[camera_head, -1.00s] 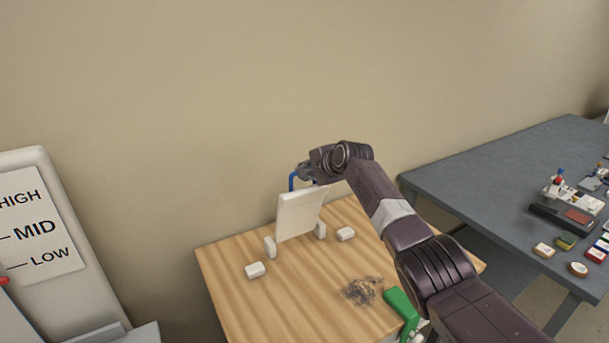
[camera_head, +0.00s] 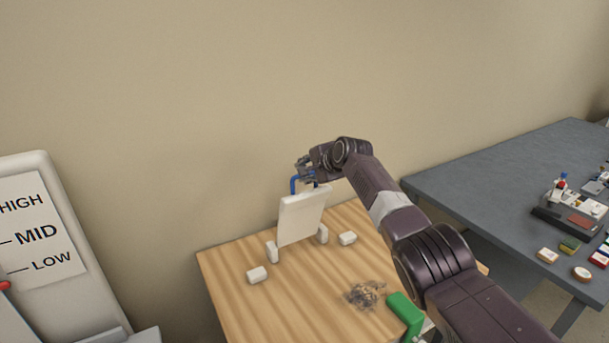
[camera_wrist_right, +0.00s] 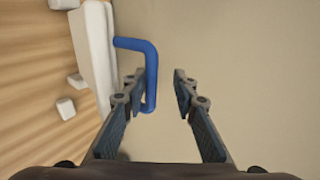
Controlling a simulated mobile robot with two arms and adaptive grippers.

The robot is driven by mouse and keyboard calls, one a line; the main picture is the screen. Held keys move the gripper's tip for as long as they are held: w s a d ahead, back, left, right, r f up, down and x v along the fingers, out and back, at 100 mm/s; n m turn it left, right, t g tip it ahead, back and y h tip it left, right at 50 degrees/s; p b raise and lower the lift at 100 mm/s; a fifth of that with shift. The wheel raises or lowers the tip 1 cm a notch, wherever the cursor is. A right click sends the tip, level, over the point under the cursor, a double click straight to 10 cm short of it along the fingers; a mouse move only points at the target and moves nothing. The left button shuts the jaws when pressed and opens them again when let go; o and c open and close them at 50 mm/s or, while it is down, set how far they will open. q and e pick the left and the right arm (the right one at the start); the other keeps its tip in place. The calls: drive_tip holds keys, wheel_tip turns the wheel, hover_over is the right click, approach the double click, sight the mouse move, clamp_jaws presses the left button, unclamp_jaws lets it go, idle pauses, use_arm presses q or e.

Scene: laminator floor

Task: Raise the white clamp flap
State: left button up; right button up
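The white clamp flap (camera_head: 301,217) stands nearly upright, leaning slightly, between two small white posts on the wooden table. Its blue handle (camera_head: 294,184) sticks up at its top edge. In the right wrist view the flap (camera_wrist_right: 95,50) is at the left, with the bent blue handle (camera_wrist_right: 151,75) reaching out from it. My right gripper (camera_head: 304,171) is at the handle, above the flap. In the wrist view its fingers (camera_wrist_right: 160,80) are apart, with part of the handle between them, nearer the left finger. My left gripper is not in view.
The wooden table (camera_head: 235,290) also holds white blocks (camera_head: 257,275), a pile of grey-brown scraps (camera_head: 365,294) and a green object (camera_head: 405,313). A grey table (camera_head: 480,170) with small items is at right. A HIGH/MID/LOW panel (camera_head: 38,225) stands at left.

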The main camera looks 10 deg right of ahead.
drive_tip(key=shift+s+f, duration=0.1)
drive_tip(key=shift+f, duration=0.1)
drive_tip(key=v, duration=1.2)
drive_tip(key=shift+r, duration=0.1)
idle(0.3)
